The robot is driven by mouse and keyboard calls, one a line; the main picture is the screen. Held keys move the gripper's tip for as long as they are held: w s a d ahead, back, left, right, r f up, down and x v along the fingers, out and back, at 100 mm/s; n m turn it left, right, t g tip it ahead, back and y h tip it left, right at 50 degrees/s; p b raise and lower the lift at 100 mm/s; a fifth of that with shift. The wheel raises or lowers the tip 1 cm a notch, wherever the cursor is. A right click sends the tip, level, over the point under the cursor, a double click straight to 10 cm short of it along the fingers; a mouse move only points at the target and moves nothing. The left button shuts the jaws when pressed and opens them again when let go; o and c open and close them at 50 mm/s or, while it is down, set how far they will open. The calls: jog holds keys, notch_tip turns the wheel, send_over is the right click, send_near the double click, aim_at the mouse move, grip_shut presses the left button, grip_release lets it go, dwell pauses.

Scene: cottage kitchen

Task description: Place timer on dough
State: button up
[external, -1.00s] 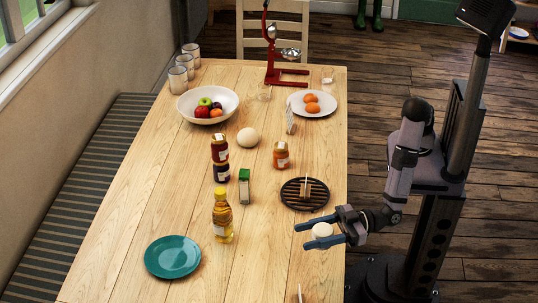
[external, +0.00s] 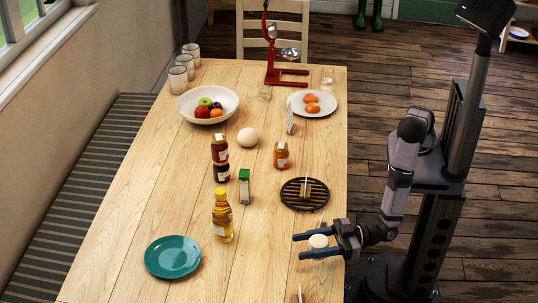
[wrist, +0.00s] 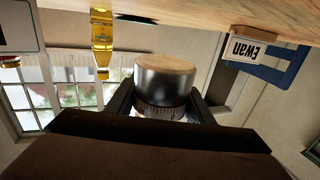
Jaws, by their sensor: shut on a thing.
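The timer (external: 318,241) is a small round piece with a pale top, held between the blue fingers of my gripper (external: 312,245) over the table's right side. In the wrist view the timer (wrist: 165,82) shows a silver body and a scale band, with my gripper (wrist: 160,108) shut on its sides. The dough (external: 247,137) is a pale round ball on the table, well up and left of my gripper. I cannot tell the exact gap between the timer and the tabletop.
A black round grate (external: 292,200) lies just beyond my gripper. A name card (wrist: 245,50) stands near it. A teal plate (external: 172,257) lies front left.

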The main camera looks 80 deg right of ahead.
jog(key=shift+f, duration=2.4)
jog(key=shift+f, duration=0.1)
jog(key=shift+f, duration=0.15)
jog(key=o, duration=1.3)
jog(key=shift+o, duration=0.6)
jog(key=shift+d+b+v, duration=0.2)
jog(key=shift+b+v, duration=0.55)
jog(key=shift+v, duration=2.9)
